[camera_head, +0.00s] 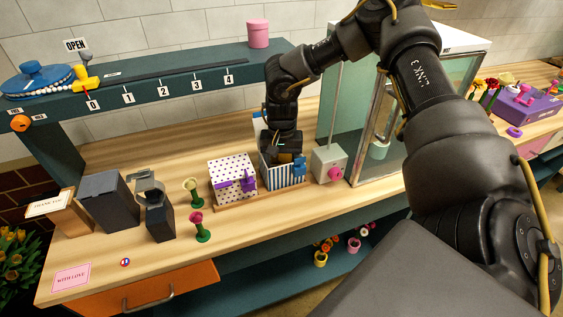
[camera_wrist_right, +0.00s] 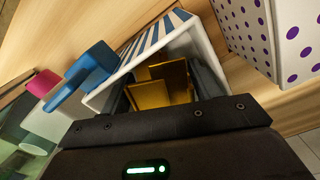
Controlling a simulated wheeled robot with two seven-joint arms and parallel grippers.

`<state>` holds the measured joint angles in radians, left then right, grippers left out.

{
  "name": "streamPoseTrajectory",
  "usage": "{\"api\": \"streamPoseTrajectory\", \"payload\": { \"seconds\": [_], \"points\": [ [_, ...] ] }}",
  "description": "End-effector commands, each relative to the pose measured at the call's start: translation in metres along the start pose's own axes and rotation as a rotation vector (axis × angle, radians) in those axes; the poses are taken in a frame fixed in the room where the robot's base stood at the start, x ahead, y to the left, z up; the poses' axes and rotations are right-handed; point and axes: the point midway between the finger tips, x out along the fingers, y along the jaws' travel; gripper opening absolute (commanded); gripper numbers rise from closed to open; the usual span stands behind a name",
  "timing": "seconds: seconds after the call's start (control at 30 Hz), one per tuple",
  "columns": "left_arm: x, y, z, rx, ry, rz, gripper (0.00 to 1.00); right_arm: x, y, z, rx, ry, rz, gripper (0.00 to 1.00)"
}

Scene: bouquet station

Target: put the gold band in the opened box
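The opened box (camera_head: 285,178) is white with blue stripes and has a blue bow-like piece on its right side. It stands on a wooden tray, and it also shows in the right wrist view (camera_wrist_right: 178,24). My right gripper (camera_wrist_right: 165,92) points down into its open top. The gold band (camera_wrist_right: 176,76) shows inside the box mouth, between the two dark fingers, which are spread apart on either side of it. Whether the fingers press on it I cannot tell. In the head view the wrist and box walls hide the band. My left gripper is not in view.
A purple-dotted box (camera_head: 233,189) stands close on the left. A small white box with a pink knob (camera_head: 328,163) and a glass cabinet (camera_head: 362,120) stand on the right. The front left of the counter is mostly clear.

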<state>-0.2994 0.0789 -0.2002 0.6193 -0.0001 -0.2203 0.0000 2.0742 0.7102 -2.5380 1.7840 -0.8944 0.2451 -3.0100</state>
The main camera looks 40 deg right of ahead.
Motion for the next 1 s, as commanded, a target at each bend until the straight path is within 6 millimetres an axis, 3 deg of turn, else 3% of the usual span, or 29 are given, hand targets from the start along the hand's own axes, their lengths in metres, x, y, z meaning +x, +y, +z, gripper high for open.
{"api": "streamPoseTrajectory", "payload": {
  "seconds": [0.37,0.6,0.8,1.0],
  "points": [
    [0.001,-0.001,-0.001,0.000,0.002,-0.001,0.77,-0.010,0.000,0.000,0.000,0.001,-0.001,0.62],
    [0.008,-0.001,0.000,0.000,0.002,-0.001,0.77,-0.060,-0.001,-0.001,-0.001,0.005,-0.003,0.62],
    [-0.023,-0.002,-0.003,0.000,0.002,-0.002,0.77,-0.106,0.000,0.000,0.000,0.000,0.001,0.62],
    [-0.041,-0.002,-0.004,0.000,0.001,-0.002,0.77,-0.121,0.000,0.000,0.001,-0.001,0.001,0.62]
  ]
}}
